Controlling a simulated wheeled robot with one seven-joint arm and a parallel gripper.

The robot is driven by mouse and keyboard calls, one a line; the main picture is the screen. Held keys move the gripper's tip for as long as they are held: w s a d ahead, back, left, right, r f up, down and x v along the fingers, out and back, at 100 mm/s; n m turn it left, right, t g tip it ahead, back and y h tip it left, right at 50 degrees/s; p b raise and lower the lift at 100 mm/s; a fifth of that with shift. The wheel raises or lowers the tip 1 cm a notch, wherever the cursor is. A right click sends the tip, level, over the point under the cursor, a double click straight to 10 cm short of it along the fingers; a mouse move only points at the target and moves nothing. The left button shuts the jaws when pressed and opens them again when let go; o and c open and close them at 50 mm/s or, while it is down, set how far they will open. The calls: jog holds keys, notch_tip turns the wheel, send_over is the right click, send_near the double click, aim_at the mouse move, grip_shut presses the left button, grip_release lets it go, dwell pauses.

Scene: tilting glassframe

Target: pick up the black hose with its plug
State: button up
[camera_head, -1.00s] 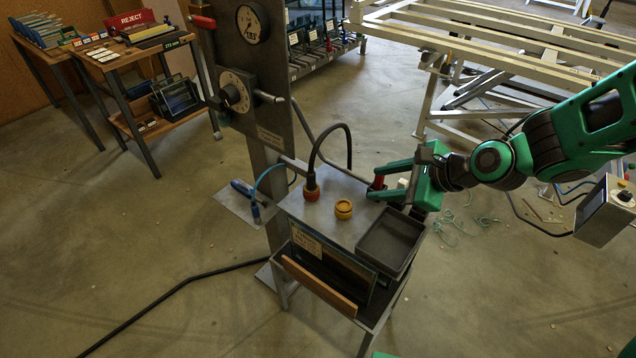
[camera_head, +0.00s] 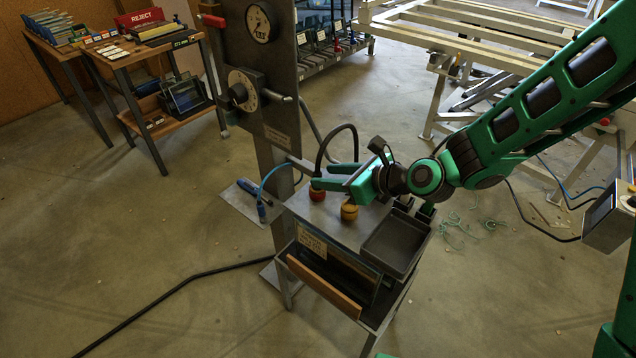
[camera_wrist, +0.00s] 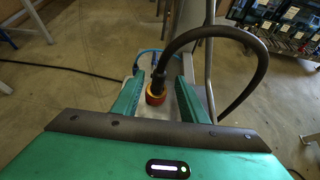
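The black hose (camera_head: 340,127) arches up from the box-like stand and bends back down behind my gripper. Its lower end meets a plug with a red-orange collar (camera_head: 317,194), upright on the stand's top plate. In the wrist view the hose (camera_wrist: 216,32) curves to the right and the orange collar (camera_wrist: 155,96) sits between my two green fingers. My gripper (camera_head: 321,176) is open, low over the plate, with one finger on each side of the plug. In the wrist view a gap shows between the collar and each finger.
A yellow knob (camera_head: 349,211) stands close below my gripper. An empty dark tray (camera_head: 391,244) is at the stand's right. A grey post (camera_head: 268,85) with dials rises behind left. A blue cable with a blue-handled tool (camera_head: 247,187) lies left. A black floor cable (camera_head: 170,293) runs front left.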

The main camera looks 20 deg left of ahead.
aim_at(321, 174)
jog(key=x, duration=0.4)
jog(key=shift+a, duration=0.15)
grip_shut()
jog(key=shift+r, duration=0.2)
